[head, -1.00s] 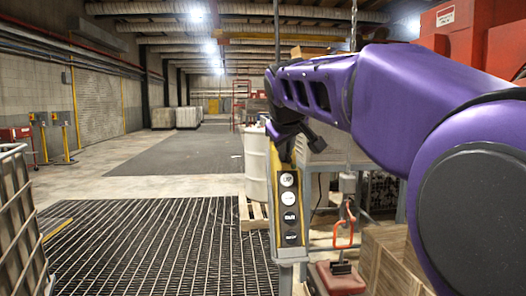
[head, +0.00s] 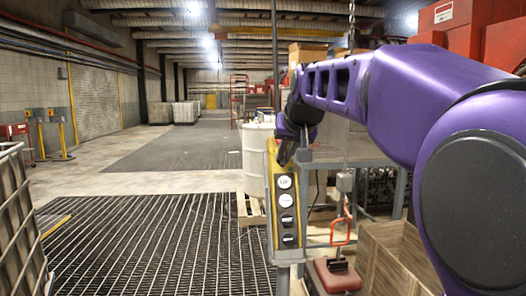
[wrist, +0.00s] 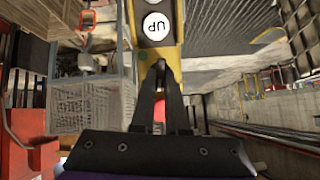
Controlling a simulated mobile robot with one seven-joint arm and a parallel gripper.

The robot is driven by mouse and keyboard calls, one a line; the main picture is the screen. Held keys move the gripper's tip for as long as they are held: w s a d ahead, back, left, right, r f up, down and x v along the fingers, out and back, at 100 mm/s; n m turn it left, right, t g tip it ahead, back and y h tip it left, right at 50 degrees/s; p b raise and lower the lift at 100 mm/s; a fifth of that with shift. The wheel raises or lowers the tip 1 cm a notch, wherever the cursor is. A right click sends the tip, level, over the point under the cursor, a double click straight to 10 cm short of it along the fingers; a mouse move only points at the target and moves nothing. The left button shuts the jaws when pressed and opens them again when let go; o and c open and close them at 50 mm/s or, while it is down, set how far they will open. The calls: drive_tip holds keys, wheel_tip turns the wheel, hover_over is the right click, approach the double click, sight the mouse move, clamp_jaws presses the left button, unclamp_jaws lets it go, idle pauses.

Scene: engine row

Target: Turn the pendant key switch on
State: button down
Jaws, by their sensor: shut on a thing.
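The yellow pendant (head: 271,200) hangs upright left of my arm in the head view, with two white buttons above two black ones on its face. In the wrist view its yellow body (wrist: 171,58) and a white button marked UP (wrist: 157,26) show upside down. My gripper (head: 285,158) is at the pendant's upper end, above the buttons. In the wrist view my gripper's fingertips (wrist: 160,66) close together against the pendant's face, shut on a small part there. The key switch itself is hidden by the fingers, so its angle cannot be told.
A red-based tool with an orange handle (head: 338,272) and a wooden crate (head: 392,262) stand at lower right. A white drum (head: 256,160) is behind the pendant. A wire cage (head: 20,215) is at left. The grated floor (head: 150,240) between is clear.

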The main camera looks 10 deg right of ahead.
drive_tip(key=shift+d+m+y, duration=0.15)
drive_tip(key=shift+m+y, duration=0.45)
drive_tip(key=shift+m, duration=1.1)
drive_tip(key=c, duration=0.9)
unclamp_jaws()
